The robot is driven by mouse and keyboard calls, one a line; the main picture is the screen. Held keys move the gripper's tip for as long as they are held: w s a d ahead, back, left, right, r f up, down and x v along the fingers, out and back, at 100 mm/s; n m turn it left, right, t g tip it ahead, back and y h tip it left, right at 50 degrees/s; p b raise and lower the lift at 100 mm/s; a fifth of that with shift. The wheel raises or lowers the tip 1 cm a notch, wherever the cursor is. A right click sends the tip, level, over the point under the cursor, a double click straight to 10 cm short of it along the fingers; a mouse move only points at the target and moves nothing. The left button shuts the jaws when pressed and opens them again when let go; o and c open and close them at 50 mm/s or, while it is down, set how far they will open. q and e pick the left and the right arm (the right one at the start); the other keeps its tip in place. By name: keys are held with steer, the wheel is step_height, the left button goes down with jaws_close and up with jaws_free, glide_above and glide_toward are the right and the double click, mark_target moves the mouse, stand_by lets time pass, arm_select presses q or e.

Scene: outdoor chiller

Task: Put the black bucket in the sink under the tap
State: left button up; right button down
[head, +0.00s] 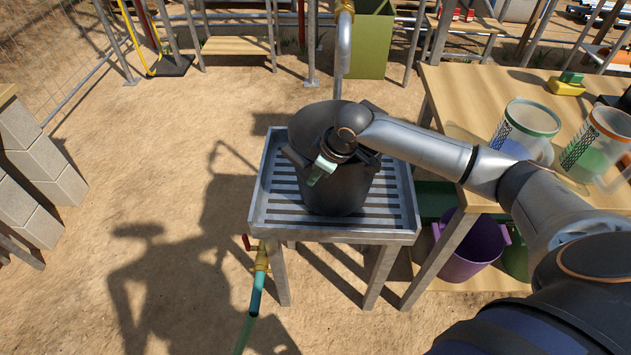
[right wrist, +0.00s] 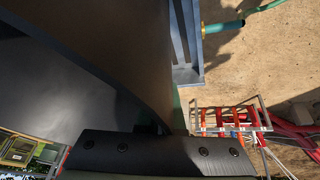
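The black bucket (head: 338,192) stands upright over the slatted grate of the metal sink (head: 404,228). Whether its base rests fully on the slats is hard to tell. The bucket's wall (right wrist: 110,60) fills much of the right wrist view and runs down to the gripper, whose fingertips are mostly hidden. My left gripper is out of view.
A wooden table (head: 470,95) on the right holds clear containers (head: 528,130). A purple bucket (head: 470,250) sits under it. A valve with a green hose (head: 257,280) hangs at the sink's front left. Concrete blocks (head: 30,170) stand far left; sandy ground between is free.

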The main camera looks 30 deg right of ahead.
steer(key=shift+f, duration=0.95)
steer(key=shift+f, duration=0.2)
steer(key=c, duration=1.1)
jaws_free()
steer(key=shift+o, duration=0.2)
steer(key=shift+r, duration=0.15)
steer(key=p+v, duration=0.1)
steer(key=v, duration=1.1)
steer(key=shift+d, duration=0.1)
